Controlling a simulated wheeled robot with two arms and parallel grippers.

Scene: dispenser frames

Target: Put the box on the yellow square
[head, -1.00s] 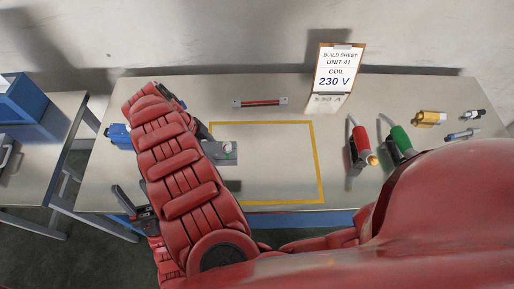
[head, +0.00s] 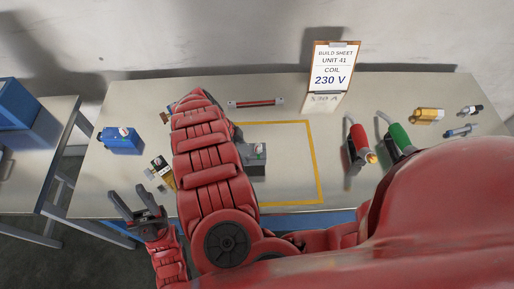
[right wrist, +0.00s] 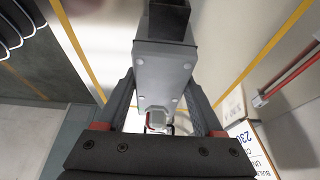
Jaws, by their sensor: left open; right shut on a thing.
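The grey box (head: 253,160), with a small dial on its top, shows beside my right arm in the head view, over the left part of the yellow square outline (head: 314,160). In the right wrist view my right gripper (right wrist: 160,95) is shut on the grey box (right wrist: 165,65), one finger on each side. I cannot tell whether the box touches the table. My right arm hides the outline's left side and the right gripper in the head view. My left gripper (head: 138,206) is open and empty at the table's front left edge.
A blue unit (head: 122,141) and a black-and-yellow part (head: 161,172) lie left of my right arm. A red bar (head: 256,102) and a clipboard (head: 331,75) are behind the outline. Red (head: 358,145) and green (head: 398,138) tools stand right. The outline's middle is clear.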

